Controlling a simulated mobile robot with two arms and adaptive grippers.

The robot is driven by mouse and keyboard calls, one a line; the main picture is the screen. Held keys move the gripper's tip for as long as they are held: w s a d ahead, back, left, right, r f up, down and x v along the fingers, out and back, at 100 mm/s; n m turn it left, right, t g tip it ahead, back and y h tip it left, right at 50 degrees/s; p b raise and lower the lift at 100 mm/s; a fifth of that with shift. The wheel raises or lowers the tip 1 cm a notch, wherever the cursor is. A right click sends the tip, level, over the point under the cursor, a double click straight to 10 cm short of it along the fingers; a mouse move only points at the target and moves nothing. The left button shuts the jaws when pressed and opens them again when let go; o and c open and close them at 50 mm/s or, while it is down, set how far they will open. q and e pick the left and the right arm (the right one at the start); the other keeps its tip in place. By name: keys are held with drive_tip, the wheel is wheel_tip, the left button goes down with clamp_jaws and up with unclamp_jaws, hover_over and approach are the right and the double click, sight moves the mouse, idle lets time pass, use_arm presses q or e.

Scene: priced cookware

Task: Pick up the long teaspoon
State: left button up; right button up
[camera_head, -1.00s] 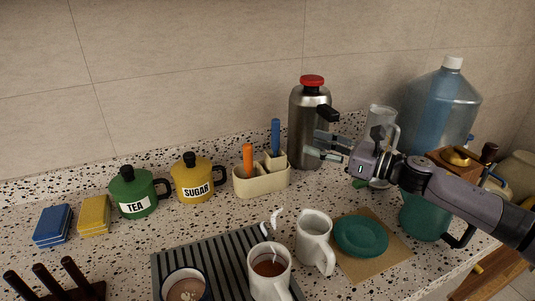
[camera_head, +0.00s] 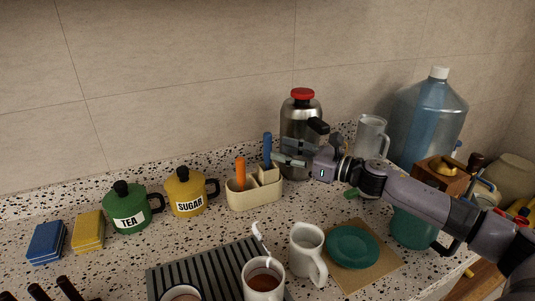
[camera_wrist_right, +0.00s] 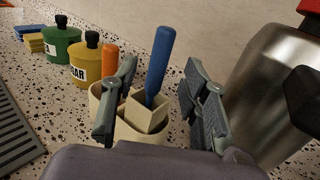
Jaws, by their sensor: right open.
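Two handled utensils stand upright in a cream caddy (camera_head: 262,199): one with a blue handle (camera_head: 267,144) and one with an orange handle (camera_head: 240,174). The blue one stands taller; their lower ends are hidden, so I cannot tell by shape which is the teaspoon. My right gripper (camera_head: 278,153) is open, just right of the blue handle. In the right wrist view the blue handle (camera_wrist_right: 158,62) rises from a square compartment (camera_wrist_right: 146,116) and appears between the open fingers (camera_wrist_right: 160,84), with no clear contact. The orange handle (camera_wrist_right: 109,62) is beyond the left finger. My left gripper is out of view.
A steel flask (camera_head: 300,128) with a red lid stands close behind my right gripper. Yellow sugar (camera_head: 188,194) and green tea (camera_head: 128,210) pots stand left of the caddy. A glass pitcher (camera_head: 371,135) stands at right.

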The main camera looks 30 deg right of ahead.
sight(267, 146)
drive_tip(key=p+x, duration=0.1)
drive_tip(key=x, duration=0.1)
drive_tip(key=p+x, duration=0.1)
drive_tip(key=x, duration=0.2)
drive_tip(key=shift+r, duration=0.2)
drive_tip(key=shift+w+a+f+p, duration=0.15)
drive_tip(key=shift+w+p, duration=0.1)
drive_tip(key=shift+p, duration=0.05)
drive_tip(key=shift+c, duration=0.5)
drive_tip(key=c, duration=0.9)
drive_tip(key=shift+o, duration=0.2)
